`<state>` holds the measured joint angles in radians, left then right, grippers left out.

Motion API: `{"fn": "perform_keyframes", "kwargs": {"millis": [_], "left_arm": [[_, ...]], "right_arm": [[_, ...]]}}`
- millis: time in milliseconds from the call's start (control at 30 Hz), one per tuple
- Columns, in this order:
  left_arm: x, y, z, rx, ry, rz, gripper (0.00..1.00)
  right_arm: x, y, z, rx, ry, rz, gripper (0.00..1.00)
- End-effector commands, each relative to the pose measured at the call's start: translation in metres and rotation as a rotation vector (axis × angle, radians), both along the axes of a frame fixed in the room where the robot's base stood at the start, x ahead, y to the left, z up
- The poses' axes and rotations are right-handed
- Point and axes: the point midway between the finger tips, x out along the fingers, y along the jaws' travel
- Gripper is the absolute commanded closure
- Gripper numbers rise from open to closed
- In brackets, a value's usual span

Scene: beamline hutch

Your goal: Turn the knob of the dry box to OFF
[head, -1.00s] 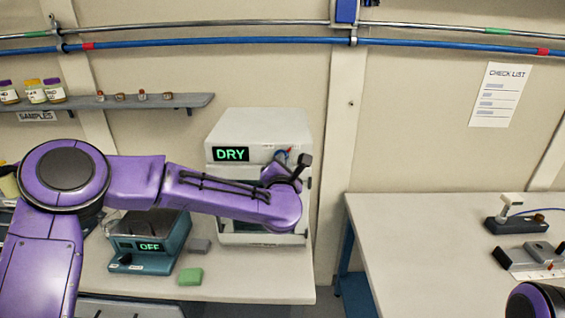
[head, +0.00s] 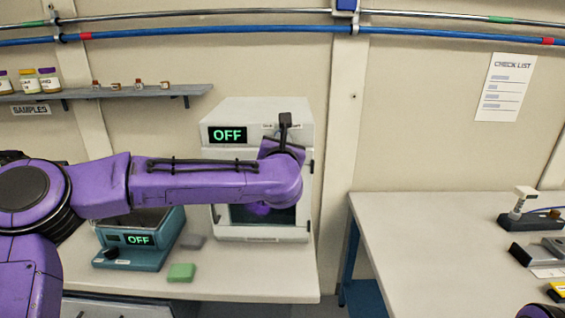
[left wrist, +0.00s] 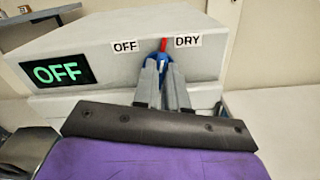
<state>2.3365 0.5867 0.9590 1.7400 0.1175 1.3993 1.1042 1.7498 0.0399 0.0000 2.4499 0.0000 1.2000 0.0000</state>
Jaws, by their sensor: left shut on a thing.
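The dry box (head: 260,108) is a white cabinet on the left bench, and its green display (head: 227,134) reads OFF. In the left wrist view the dry box's display (left wrist: 56,71) also reads OFF. The blue knob (left wrist: 163,56) with a red pointer (left wrist: 164,44) sits between the OFF label (left wrist: 125,47) and the DRY label (left wrist: 187,41). The pointer stands roughly upright between the labels. My left gripper (left wrist: 163,70) is shut on the knob, and its fingers cover much of it. In the head view my left arm hides the knob. My right gripper is not in view.
A teal device (head: 140,240) with its own OFF display and a green block (head: 181,273) stand on the bench left of the dry box. A sample shelf (head: 120,97) is on the wall. The right bench (head: 430,230) has free room at its left.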

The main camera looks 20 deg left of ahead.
Motion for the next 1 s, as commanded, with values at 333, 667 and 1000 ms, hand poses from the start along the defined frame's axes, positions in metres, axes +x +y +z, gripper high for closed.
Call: {"fn": "perform_keyframes", "kwargs": {"millis": [333,667,1000], "left_arm": [[0.0,0.002,-0.01,-0.317,-0.092,0.001,1.0],[-0.001,0.003,-0.009,-0.617,-0.178,0.001,1.0],[-0.001,0.005,-0.006,-0.873,-0.252,0.001,1.0]], "right_arm": [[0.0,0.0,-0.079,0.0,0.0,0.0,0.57],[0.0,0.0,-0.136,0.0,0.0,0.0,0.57],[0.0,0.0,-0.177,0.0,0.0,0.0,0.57]]}}
